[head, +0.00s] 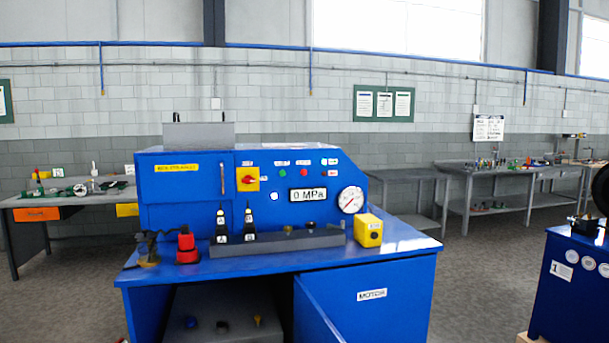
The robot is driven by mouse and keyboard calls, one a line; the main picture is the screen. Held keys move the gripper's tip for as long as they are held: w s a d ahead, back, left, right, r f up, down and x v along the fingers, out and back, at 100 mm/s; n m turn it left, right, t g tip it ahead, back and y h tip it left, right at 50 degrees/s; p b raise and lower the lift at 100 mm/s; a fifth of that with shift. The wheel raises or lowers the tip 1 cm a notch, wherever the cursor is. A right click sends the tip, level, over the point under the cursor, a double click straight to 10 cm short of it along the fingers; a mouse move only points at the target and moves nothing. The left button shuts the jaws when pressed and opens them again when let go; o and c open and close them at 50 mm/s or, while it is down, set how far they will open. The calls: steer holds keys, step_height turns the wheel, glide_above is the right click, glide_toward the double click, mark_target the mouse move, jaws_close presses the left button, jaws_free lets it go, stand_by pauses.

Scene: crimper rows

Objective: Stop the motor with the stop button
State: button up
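The blue machine bench (400,268) stands in the middle of the head view, with an upright control panel at its back. On the panel are a small green button (283,174) and a small red button (305,174), each under a label too small to read. I cannot tell for sure which is the stop button. A plate reading MOTOR (372,294) is on the bench's front right. My gripper is not in view.
The panel also has a yellow-backed red switch (247,180), a 0 MPa display (308,195) and a round gauge (351,199). A yellow box (368,230), a red device (187,246) and two black levers stand on the bench top. A lower door (322,315) appears ajar.

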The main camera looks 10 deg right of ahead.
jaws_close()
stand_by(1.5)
